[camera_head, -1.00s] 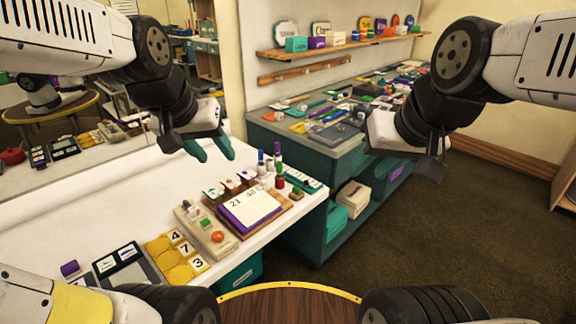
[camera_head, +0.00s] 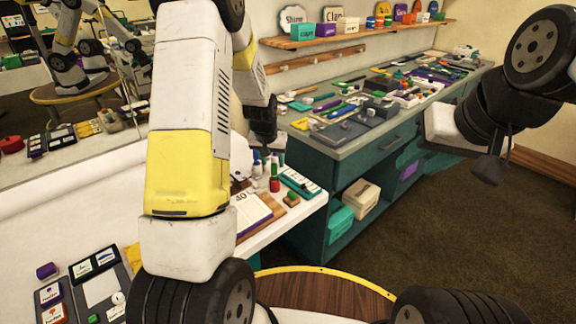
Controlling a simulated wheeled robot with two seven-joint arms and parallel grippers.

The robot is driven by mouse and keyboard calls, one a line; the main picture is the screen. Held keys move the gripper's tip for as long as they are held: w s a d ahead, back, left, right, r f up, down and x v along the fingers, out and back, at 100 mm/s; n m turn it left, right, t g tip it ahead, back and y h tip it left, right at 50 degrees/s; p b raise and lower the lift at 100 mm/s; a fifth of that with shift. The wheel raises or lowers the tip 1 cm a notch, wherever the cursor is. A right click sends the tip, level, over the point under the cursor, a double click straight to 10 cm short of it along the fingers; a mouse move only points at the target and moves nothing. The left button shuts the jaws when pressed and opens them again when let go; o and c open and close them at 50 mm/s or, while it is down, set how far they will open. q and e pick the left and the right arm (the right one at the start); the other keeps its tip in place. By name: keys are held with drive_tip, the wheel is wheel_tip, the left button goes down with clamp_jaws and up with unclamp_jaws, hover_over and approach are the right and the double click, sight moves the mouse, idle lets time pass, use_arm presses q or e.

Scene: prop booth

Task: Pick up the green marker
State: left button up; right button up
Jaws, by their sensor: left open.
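Several upright markers (camera_head: 257,168) stand in a cluster on the white table, behind the calendar board. A red piece with a green top (camera_head: 275,184) stands at their front. I cannot tell for sure which one is the green marker. My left gripper (camera_head: 266,143) is just above this cluster, small and dark, partly hidden behind my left arm. It is open, and no marker is visibly held. My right gripper (camera_head: 493,160) hangs in the air at the right, away from the white table. Its jaw opening is not clear.
A calendar board (camera_head: 254,211) and a teal tray (camera_head: 299,181) lie near the cluster. My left arm hides much of the white table (camera_head: 80,205). The counter (camera_head: 340,137) behind holds many small items. A shelf (camera_head: 360,33) hangs above it.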

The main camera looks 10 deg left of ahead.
sight(275, 169)
use_arm(q)
drive_tip(key=x, duration=0.6)
drive_tip(key=shift+w+f, duration=0.25)
clamp_jaws()
